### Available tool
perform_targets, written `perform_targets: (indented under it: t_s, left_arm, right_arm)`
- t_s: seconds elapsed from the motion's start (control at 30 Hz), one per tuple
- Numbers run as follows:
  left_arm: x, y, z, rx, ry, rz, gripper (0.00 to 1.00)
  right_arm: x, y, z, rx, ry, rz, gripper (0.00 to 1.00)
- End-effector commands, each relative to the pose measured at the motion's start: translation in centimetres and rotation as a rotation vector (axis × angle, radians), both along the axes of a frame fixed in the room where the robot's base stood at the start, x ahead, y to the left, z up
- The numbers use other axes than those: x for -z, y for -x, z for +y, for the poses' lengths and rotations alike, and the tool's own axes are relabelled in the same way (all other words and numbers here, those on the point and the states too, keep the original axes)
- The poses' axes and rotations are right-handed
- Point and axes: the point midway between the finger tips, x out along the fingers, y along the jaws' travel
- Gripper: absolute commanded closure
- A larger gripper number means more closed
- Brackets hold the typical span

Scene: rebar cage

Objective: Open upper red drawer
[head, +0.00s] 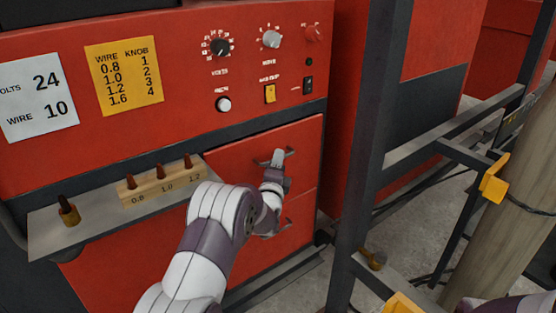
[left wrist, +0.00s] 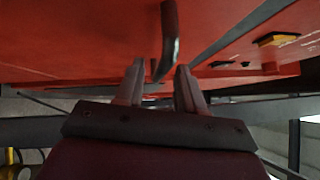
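The upper red drawer (head: 300,150) is in the machine front in the head view, and its face looks flush with the cabinet. Its dark bar handle (head: 290,151) also shows in the left wrist view (left wrist: 170,35). My left gripper (head: 277,158) is at this handle, partly covering it. In the left wrist view the two fingers of my left gripper (left wrist: 158,85) are apart, with the handle's near end between them; I cannot tell whether they touch it. My right gripper is not in view.
A lower drawer with its own handle (head: 288,224) is below. A metal shelf (head: 45,235) with a wooden tip holder (head: 150,190) juts out at left. A dark upright post (head: 365,150) stands close on the right. Knobs and switches sit above the drawer.

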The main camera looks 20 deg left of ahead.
Motion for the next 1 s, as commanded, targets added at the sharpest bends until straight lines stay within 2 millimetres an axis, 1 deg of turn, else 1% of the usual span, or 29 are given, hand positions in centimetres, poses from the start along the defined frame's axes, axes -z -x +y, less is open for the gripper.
perform_targets:
  t_s: [0.1, 0.3, 0.33, 0.37, 0.4, 0.43, 0.47, 0.67, 0.77, 0.87, 1.0]
  left_arm:
    - [-0.1, -0.5, 0.1, 0.0, 0.0, 0.0, 0.62]
    - [0.0, -0.5, 0.1, 0.0, 0.0, 0.0, 0.62]
    - [0.0, -0.5, 0.1, 0.0, 0.0, 0.0, 0.65]
    - [0.0, -0.5, 0.1, 0.0, 0.0, 0.0, 0.75]
    - [0.0, -0.5, 0.0, 0.0, 0.0, 0.0, 0.88]
    - [0.0, -0.5, 0.0, 0.0, 0.0, 0.0, 0.98]
    - [0.0, -0.5, 0.0, 0.0, 0.0, 0.0, 1.0]
    - [0.0, -0.4, 0.0, 0.001, 0.0, 0.001, 1.0]
    - [0.0, -0.2, -0.4, 0.002, 0.0, 0.001, 1.0]
    - [0.1, 0.5, -1.3, 0.003, 0.0, 0.001, 1.0]
    - [0.1, 2.1, -3.3, 0.004, 0.001, 0.001, 1.0]
  right_arm:
    - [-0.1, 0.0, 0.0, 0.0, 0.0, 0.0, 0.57]
    - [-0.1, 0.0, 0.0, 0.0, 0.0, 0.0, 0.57]
    - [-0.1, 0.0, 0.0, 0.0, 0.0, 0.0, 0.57]
    - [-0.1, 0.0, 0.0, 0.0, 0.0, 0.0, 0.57]
    - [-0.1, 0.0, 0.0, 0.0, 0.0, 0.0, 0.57]
    - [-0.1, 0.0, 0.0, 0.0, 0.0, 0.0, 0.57]
    - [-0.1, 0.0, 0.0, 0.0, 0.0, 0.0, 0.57]
    - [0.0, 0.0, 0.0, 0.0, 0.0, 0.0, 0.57]
    - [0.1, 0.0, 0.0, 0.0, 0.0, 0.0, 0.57]
    - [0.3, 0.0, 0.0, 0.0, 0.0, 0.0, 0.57]
    - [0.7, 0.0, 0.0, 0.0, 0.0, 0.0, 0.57]
